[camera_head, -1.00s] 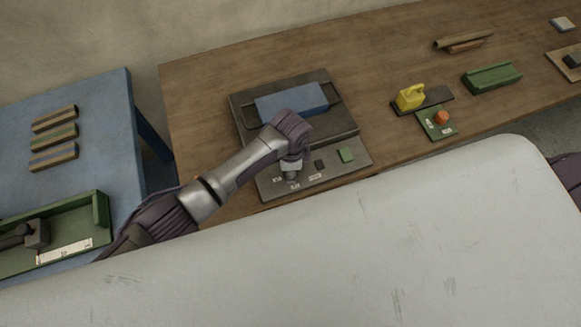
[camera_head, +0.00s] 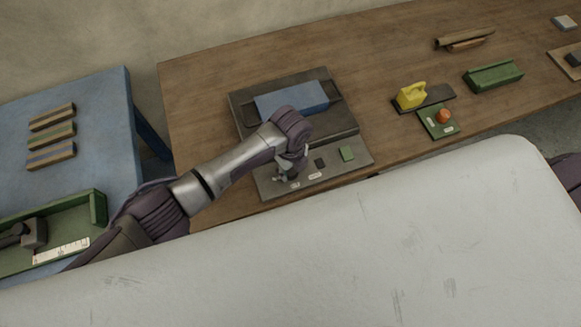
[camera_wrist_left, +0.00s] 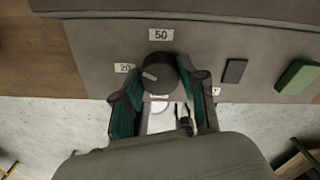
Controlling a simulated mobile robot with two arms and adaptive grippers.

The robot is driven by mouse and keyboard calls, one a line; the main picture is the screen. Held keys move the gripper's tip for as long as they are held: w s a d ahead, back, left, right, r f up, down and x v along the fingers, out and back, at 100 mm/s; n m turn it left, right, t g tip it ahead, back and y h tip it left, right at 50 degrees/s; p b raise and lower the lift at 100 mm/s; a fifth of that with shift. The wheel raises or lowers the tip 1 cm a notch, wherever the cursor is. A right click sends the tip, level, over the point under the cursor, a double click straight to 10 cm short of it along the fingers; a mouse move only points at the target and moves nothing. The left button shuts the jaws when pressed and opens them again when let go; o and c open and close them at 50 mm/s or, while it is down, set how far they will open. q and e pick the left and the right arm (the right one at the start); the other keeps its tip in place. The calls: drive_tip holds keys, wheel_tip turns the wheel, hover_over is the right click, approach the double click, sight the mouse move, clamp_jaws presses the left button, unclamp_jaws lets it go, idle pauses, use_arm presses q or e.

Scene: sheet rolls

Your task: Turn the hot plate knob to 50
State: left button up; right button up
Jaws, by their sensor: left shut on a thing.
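The hot plate (camera_head: 350,128) is a dark grey unit on the wooden table in the head view, with a grey front panel (camera_head: 330,172). In the left wrist view the round dark knob (camera_wrist_left: 165,82) sits on the panel between my left gripper's teal-lined fingers (camera_wrist_left: 164,92), which are shut on it. A pale mark on the knob lies on its left side, toward the 20 label (camera_wrist_left: 125,68). The 50 label (camera_wrist_left: 161,34) is above the knob. Two other labels are partly hidden by the knob and fingers. In the head view my left gripper (camera_head: 287,174) hides the knob.
A dark square (camera_wrist_left: 234,71) and a green block (camera_wrist_left: 297,77) are right of the knob on the panel. A blue block (camera_head: 290,100) lies on the hot plate.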

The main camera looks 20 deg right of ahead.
use_arm(q)
drive_tip(key=m+b, duration=0.2)
drive_tip(key=m, duration=0.4)
drive_tip(key=shift+m, duration=0.3)
drive_tip(key=m+b, duration=0.1)
drive_tip(key=m, duration=0.3)
drive_tip(key=shift+b, duration=0.4)
drive_tip(key=shift+m+b, duration=0.45)
drive_tip(key=shift+m, duration=0.65)
drive_tip(key=shift+r, duration=0.1)
drive_tip(key=o, duration=1.1)
drive_tip(key=shift+o, duration=0.2)
wheel_tip(320, 180, up, 12)
